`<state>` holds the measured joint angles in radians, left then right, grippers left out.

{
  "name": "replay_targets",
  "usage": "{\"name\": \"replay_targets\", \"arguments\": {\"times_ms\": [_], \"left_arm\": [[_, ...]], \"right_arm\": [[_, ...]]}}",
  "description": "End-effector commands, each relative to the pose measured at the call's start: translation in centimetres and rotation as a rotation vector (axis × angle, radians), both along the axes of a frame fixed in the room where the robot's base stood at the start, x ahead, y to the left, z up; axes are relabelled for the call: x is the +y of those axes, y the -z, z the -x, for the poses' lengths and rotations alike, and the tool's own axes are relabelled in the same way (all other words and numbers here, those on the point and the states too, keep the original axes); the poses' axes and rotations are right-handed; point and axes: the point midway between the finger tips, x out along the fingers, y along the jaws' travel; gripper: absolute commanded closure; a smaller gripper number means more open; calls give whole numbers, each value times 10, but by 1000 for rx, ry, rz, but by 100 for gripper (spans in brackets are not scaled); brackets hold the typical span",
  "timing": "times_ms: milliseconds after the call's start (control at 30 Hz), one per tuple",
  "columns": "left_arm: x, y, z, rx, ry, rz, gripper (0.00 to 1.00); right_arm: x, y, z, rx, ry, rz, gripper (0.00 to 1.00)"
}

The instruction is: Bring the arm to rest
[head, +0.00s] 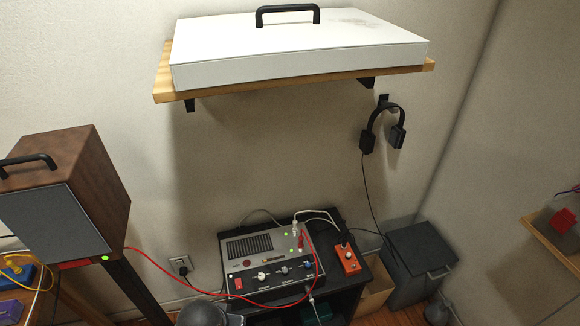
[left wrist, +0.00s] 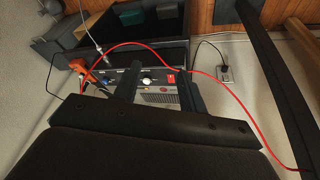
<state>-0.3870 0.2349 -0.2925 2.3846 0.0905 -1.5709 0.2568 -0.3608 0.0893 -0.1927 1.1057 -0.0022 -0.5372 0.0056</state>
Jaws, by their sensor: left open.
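My left gripper (left wrist: 158,76) shows in the left wrist view, its two dark fingers apart with nothing held between them. Behind the fingers is the grey control box (left wrist: 160,98), seen upside down, with knobs and a red switch. I cannot tell how far the fingers are from it. In the head view the same control box (head: 270,262) stands on a black stand. A dark rounded part at the bottom edge there seems to be my arm; its gripper is not visible in that view. My right gripper is in neither view.
A red cable (head: 190,281) runs from the brown speaker box (head: 92,190) to the control box. An orange pedal (head: 348,260) sits beside it. A wooden shelf (head: 163,88) carries a white case (head: 290,62); headphones (head: 384,130) hang below. A grey bin (head: 418,262) stands right.

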Motion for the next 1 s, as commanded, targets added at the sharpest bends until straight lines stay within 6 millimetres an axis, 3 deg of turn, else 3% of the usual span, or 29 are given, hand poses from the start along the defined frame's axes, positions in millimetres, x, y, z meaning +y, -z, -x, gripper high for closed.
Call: {"name": "replay_targets", "arguments": {"times_ms": [233, 667, 1000], "left_arm": [[30, -1, 33, 13, 5, -51, 58], [63, -3, 68, 36, 11, -120, 58], [59, 61, 54, 55, 17, -118, 58]], "right_arm": [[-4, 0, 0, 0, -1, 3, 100], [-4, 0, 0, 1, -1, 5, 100], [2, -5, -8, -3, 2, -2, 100]]}}
